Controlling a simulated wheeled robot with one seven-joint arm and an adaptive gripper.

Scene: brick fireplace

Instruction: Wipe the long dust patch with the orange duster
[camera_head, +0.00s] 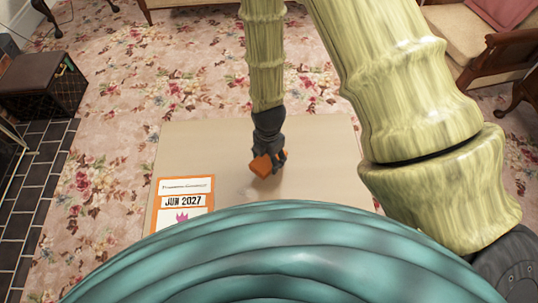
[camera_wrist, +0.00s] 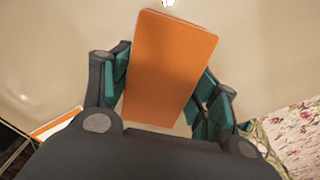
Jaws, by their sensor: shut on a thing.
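The orange duster (camera_head: 262,166), a plain orange block, is held in my gripper (camera_head: 272,156) over the beige tabletop (camera_head: 205,142). In the wrist view the duster (camera_wrist: 168,65) lies between the teal-padded fingers of my gripper (camera_wrist: 165,92), which are shut on its two sides. I cannot tell whether the duster touches the tabletop. A faint pale area (camera_head: 258,189) shows on the tabletop just below the duster in the head view. It may be dust, but its outline is unclear. The long dust patch is not clearly visible; my arm and body hide part of the tabletop.
A card with an orange border reading "JUN 2027" (camera_head: 183,203) lies at the table's left front. A dark crate (camera_head: 42,84) stands on the floor at the left. A wooden armchair (camera_head: 490,45) is at the upper right. Flowered carpet surrounds the table.

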